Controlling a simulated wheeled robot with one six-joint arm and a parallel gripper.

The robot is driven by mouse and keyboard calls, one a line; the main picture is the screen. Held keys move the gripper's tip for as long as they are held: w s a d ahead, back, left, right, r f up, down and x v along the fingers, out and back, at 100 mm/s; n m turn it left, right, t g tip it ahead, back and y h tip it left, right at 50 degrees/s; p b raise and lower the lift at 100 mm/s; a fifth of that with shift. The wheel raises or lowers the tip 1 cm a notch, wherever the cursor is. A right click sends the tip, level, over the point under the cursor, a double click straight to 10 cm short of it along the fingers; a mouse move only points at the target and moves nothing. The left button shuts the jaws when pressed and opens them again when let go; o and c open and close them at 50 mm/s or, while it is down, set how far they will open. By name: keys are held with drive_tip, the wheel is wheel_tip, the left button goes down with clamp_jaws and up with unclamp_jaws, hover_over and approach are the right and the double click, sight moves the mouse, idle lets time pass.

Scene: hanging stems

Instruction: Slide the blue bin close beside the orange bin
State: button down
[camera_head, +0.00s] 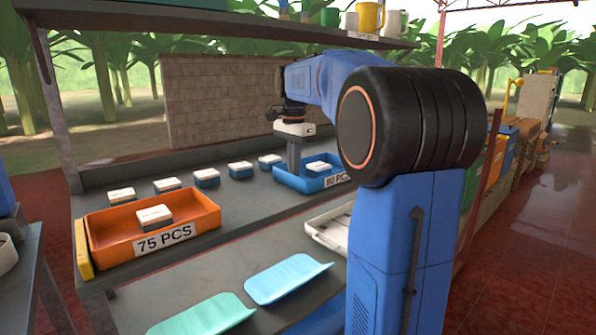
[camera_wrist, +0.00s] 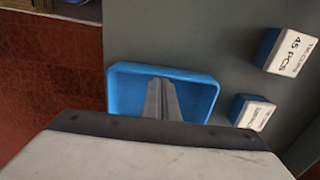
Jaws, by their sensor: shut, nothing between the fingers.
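The blue bin (camera_head: 283,178), with a "90 PCS" label, sits on the grey shelf right of centre in the head view. A small white-topped blue box (camera_head: 318,168) is in it. The orange bin (camera_head: 190,196), labelled "75 PCS", stands at the shelf's left end with a similar box (camera_head: 154,216) inside. A clear gap separates the bins. My gripper (camera_head: 294,170) points down at the left part of the blue bin, its fingers shut and empty. In the wrist view the fingers (camera_wrist: 162,100) overlap the blue bin (camera_wrist: 118,90); whether they touch it I cannot tell. My gripper's body hides its near side.
Several small blue-and-white boxes (camera_head: 207,177) stand in a row behind the gap between the bins. The shelf surface (camera_head: 235,215) between the bins is bare in front of them. A lower shelf holds teal (camera_head: 205,314) and blue trays (camera_head: 287,279).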

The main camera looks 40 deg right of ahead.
drive_tip(key=a, duration=0.8)
drive_tip(key=s+a, duration=0.1)
drive_tip(key=a, duration=0.7)
drive_tip(key=s+a, duration=0.1)
drive_tip(key=a, duration=0.7)
drive_tip(key=shift+a, duration=0.15)
